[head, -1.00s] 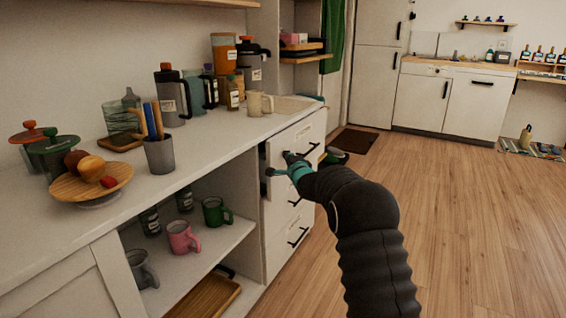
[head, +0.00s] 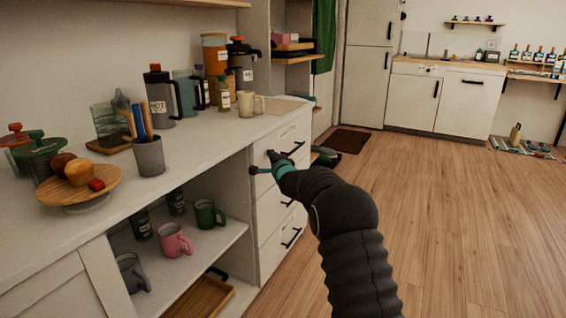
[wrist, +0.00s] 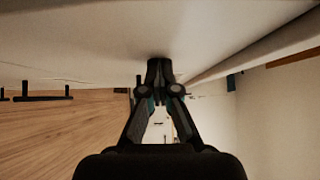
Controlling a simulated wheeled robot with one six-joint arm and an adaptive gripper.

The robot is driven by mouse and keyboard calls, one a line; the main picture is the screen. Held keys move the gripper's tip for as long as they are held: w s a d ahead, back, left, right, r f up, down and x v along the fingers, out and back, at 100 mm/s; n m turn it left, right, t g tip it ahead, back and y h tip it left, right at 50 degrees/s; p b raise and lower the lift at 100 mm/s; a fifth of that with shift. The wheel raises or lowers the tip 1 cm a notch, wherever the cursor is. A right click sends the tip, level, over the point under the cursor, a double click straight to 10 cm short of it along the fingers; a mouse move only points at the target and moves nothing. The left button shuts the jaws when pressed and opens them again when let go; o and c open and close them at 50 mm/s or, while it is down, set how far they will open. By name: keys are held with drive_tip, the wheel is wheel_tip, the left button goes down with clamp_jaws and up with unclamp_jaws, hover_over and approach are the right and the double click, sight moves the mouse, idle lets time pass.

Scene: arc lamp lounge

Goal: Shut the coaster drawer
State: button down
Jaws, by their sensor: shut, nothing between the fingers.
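The top drawer (head: 292,132) of the white counter unit has a pale label and a black bar handle. Its front looks flush with the drawer fronts below, with no gap that I can make out. My gripper (head: 262,163) is at the left part of this front, low on it, beside the handle. In the wrist view my gripper (wrist: 159,66) is shut and empty, its tips together at a pale surface that seems to be the drawer front. Exact contact is hard to tell. What is inside the drawer is hidden.
Two more drawers (head: 278,235) with black handles sit below. Open shelves to the left hold a pink mug (head: 174,241), a green mug (head: 207,214) and other things. Bottles and mugs crowd the countertop (head: 205,140).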

drive_tip(key=w+d+b+v, duration=0.1)
drive_tip(key=d+v, duration=0.2)
drive_tip(key=v, duration=1)
drive_tip(key=s+d+f+n+g+h, duration=0.2)
drive_tip(key=f+n+g, duration=0.1)
drive_tip(key=f, duration=0.3)
drive_tip(key=s+d+f+n+g+h, duration=0.1)
drive_tip(key=s+f+n+g, duration=0.2)
drive_tip(key=f, duration=0.3)
drive_tip(key=s+d+f+n+g+h, duration=0.1)
drive_tip(key=s+d+f+n+g, duration=0.15)
drive_tip(key=s, duration=0.55)
drive_tip(key=s+d+r+n+g, duration=0.1)
drive_tip(key=s+r, duration=0.3)
drive_tip(key=s, duration=0.9)
drive_tip(key=s+d+r+n+g, duration=0.1)
drive_tip(key=s+d+r+n, duration=0.1)
drive_tip(key=s, duration=1.2)
drive_tip(key=s+d+r+n+g+h, duration=0.1)
drive_tip(key=s+r, duration=0.5)
drive_tip(key=s, duration=0.8)
drive_tip(key=shift+s+d+r+n, duration=0.25)
drive_tip(key=shift+d+n, duration=0.45)
drive_tip(key=shift+n, duration=0.45)
